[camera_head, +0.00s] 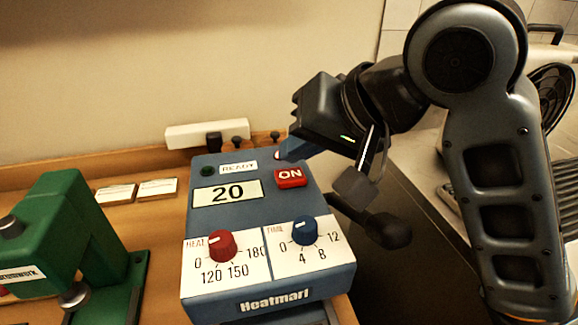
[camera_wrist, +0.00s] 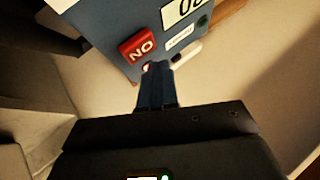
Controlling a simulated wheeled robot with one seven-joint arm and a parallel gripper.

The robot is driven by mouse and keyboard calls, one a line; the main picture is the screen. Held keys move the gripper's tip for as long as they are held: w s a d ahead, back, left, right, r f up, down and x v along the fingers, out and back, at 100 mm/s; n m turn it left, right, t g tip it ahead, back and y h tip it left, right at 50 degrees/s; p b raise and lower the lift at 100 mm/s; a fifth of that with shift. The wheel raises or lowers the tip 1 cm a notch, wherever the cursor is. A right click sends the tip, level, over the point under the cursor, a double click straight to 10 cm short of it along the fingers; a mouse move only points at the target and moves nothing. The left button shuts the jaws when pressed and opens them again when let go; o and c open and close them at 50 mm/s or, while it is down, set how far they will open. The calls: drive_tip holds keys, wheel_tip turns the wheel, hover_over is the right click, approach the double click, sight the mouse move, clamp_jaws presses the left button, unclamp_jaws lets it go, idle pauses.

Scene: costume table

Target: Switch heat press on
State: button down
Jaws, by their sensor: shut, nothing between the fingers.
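The heat press is a blue box (camera_head: 240,210) labelled Heatmarl. Its face has a display reading 20, a dark green lamp (camera_head: 207,171) beside a READY label, a red HEAT knob (camera_head: 221,245) and a blue TIME knob (camera_head: 305,230). A red ON switch (camera_head: 290,177) is at the upper right of the face and also shows in the wrist view (camera_wrist: 138,46). My gripper (camera_head: 287,151) is shut and empty, its blue fingertips (camera_wrist: 156,70) just behind the switch at the box's far edge. A small red-and-white bit shows at the tips; I cannot tell whether they touch the box.
A green machine (camera_head: 65,240) stands close on the left. Two small cards (camera_head: 136,190) and a white power strip (camera_head: 207,133) lie behind, near the wall. A fan (camera_head: 552,95) is at the far right. A gap separates the table from the right-hand counter.

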sight(296, 176)
wheel_tip(296, 176, up, 6)
drive_tip(key=p, duration=0.7)
